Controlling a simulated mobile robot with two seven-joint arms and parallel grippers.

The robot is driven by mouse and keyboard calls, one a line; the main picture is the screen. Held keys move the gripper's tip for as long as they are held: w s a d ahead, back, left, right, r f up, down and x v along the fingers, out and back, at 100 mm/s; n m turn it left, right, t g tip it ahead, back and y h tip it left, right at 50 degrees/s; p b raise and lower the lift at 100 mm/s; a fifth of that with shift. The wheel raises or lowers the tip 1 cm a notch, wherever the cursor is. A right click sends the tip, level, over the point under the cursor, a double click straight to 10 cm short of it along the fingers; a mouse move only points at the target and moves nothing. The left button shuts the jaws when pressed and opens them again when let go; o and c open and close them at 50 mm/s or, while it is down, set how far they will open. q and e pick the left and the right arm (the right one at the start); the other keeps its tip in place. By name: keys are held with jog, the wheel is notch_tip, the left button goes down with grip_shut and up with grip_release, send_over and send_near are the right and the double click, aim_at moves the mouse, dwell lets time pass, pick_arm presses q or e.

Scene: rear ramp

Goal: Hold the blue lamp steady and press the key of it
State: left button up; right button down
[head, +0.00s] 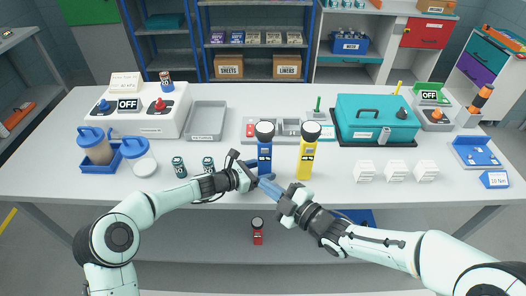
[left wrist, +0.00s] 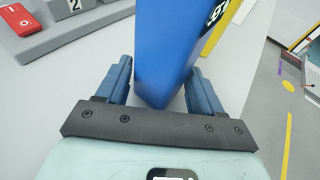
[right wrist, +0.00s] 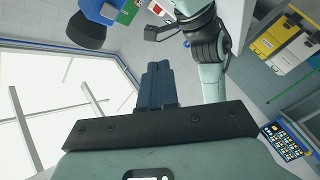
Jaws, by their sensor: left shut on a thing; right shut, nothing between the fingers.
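The blue lamp (head: 265,158), with a black round head, stands upright near the front edge of the bench. My left gripper (head: 256,178) is shut on its lower body. The left wrist view shows the blue body (left wrist: 172,50) between the two fingers. My right gripper (head: 265,186) is shut and empty, just in front of the lamp's lower part. In the right wrist view its fingers (right wrist: 155,85) are together, and the blue lamp (right wrist: 98,12) with its dark head is at the upper left, apart from them. I cannot make out the key.
A yellow lamp (head: 306,160) stands close to the right of the blue one. A red lamp (head: 258,232) is below, on the lower shelf. Behind is a grey tray (head: 206,118); two dark cans (head: 179,167) are left. White blocks (head: 396,171) are right.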

aim_at(269, 159)
jog(key=shift+w+a, duration=0.1)
jog(key=shift+w, duration=4.2)
jog(key=shift+w, duration=0.15)
jog(key=shift+w, duration=0.4)
jog(key=shift+s, duration=0.6)
jog(key=s, duration=0.6)
